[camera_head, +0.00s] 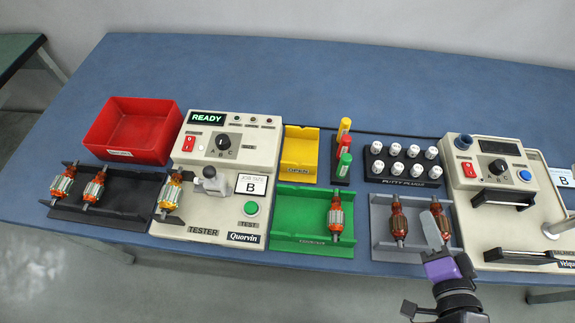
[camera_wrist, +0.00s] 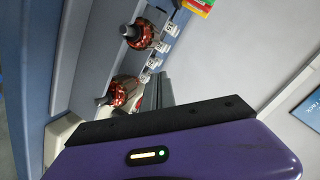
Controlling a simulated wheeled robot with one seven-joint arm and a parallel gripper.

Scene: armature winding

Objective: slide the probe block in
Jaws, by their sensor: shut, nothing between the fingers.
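The probe block (camera_head: 212,182) is a small grey block on the beige tester (camera_head: 205,230), below its READY display. It sits just right of an armature (camera_head: 171,193) with a copper-orange winding at the tester's left edge. I cannot tell whether the block touches that armature. My gripper (camera_head: 431,226) is far to the right of the tester, in front of the grey tray, shut and empty. The wrist view shows its purple body and a grey finger (camera_wrist: 152,92), close to two armatures in the tray. The probe block does not show in the wrist view.
A grey tray (camera_head: 380,222) with two armatures lies behind my gripper. A green tray (camera_head: 290,218) holds one armature; a dark tray (camera_head: 120,200) holds two. A red bin (camera_head: 130,130), yellow bin (camera_head: 300,150), white-topped pegs and a balancer (camera_head: 510,215) stand around. The rear blue table is clear.

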